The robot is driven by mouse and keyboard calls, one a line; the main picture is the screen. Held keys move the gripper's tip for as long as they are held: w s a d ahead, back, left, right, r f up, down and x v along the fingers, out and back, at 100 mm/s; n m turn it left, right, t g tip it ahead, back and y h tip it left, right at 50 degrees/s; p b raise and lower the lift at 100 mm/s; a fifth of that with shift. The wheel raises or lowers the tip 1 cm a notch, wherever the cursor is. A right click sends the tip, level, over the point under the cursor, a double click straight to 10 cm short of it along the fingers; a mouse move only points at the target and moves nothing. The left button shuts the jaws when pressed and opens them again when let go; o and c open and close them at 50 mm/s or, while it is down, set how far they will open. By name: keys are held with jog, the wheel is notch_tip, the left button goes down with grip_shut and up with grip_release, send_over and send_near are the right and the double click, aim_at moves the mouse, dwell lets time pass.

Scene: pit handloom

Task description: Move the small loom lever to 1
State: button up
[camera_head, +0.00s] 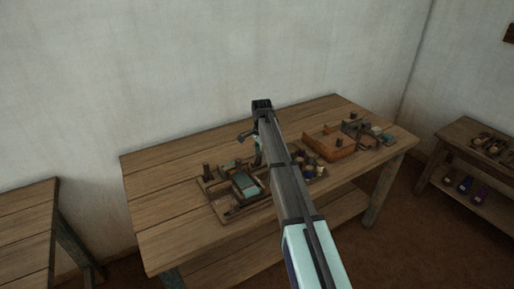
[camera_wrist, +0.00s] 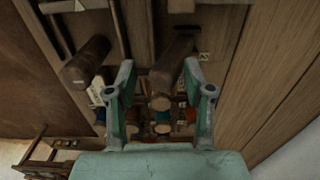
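A small wooden loom frame (camera_head: 226,209) with upright posts and a pale teal panel lies on the table, left of my arm in the head view. In the wrist view, a round wooden lever handle (camera_wrist: 171,72) stands between the fingertips of my gripper (camera_wrist: 159,78), nearer the right finger. My gripper is open; a gap shows between the handle and the left finger. I cannot tell whether the right finger touches it. A small marked label (camera_wrist: 204,56) is just right of the handle. I cannot read it clearly. My arm hides part of the loom in the head view.
A second wooden peg (camera_wrist: 87,62) stands left of my gripper in the wrist view. An orange-brown wooden box (camera_head: 329,146) and small tools lie right of my arm on the table (camera_head: 165,187). The table's left part is clear. Other tables stand at both sides.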

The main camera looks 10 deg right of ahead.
jog(key=shift+r+p, duration=1.35)
jog(key=shift+r, duration=1.45)
